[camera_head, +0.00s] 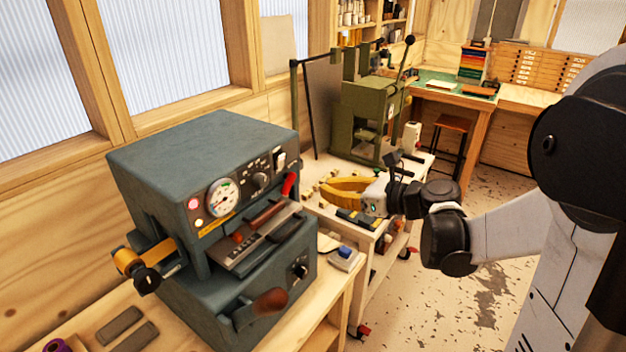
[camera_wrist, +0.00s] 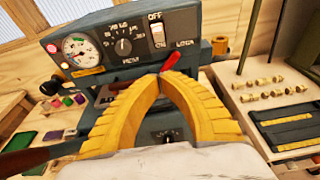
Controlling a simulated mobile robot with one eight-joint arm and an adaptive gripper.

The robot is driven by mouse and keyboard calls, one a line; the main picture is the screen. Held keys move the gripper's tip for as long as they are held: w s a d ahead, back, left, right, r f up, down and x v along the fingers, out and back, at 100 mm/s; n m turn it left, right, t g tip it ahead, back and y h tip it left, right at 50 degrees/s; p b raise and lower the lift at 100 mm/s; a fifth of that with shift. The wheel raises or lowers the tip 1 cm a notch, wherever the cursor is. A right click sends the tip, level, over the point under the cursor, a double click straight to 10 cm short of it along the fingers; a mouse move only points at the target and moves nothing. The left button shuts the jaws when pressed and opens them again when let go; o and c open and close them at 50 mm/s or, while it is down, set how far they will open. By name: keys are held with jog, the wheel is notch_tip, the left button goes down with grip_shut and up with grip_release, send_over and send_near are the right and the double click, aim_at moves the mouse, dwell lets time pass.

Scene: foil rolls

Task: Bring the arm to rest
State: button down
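My gripper (camera_head: 327,191) has yellow ribbed fingers and hangs over the pale cart to the right of the blue-grey machine in the head view. In the wrist view the fingers of my gripper (camera_wrist: 163,78) curve in and their tips meet, with nothing visible between them. My arm reaches in from the right side of the head view, the gripper pointing left toward the machine. The blue-grey machine (camera_head: 200,150) has a gauge, a dial and a red lever. In the wrist view the machine (camera_wrist: 190,25) stands beyond the fingertips.
A gold roll (camera_head: 128,262) sits on the machine's left side. A purple roll (camera_head: 57,346) lies at the bottom left. The cart (camera_head: 345,226) carries small brass pieces (camera_wrist: 265,95) and dark trays. A green press (camera_head: 365,115) stands behind. Open floor (camera_head: 490,270) lies to the right.

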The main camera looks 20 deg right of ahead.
jog(key=shift+s+d+f, duration=0.1)
jog(key=shift+s+d, duration=0.05)
jog(key=shift+s, duration=0.1)
dwell(0.3)
jog(key=s+a+f+n+g+h+b, duration=0.2)
jog(key=s+a+f+n, duration=0.15)
jog(key=s+n, duration=0.35)
jog(key=s+a+f+n+g+h+b, duration=0.25)
jog(key=s+a+n, duration=0.25)
jog(key=n, duration=0.3)
jog(key=s+d+f+n+h+b, duration=0.1)
jog(key=s+d+f+n+h, duration=0.2)
jog(key=s+n, duration=0.6)
jog(key=f+n+h, duration=0.1)
jog(key=n, duration=0.3)
jog(key=shift+s+d+n, duration=0.2)
jog(key=shift+s+n, duration=0.05)
jog(key=shift+n, duration=0.15)
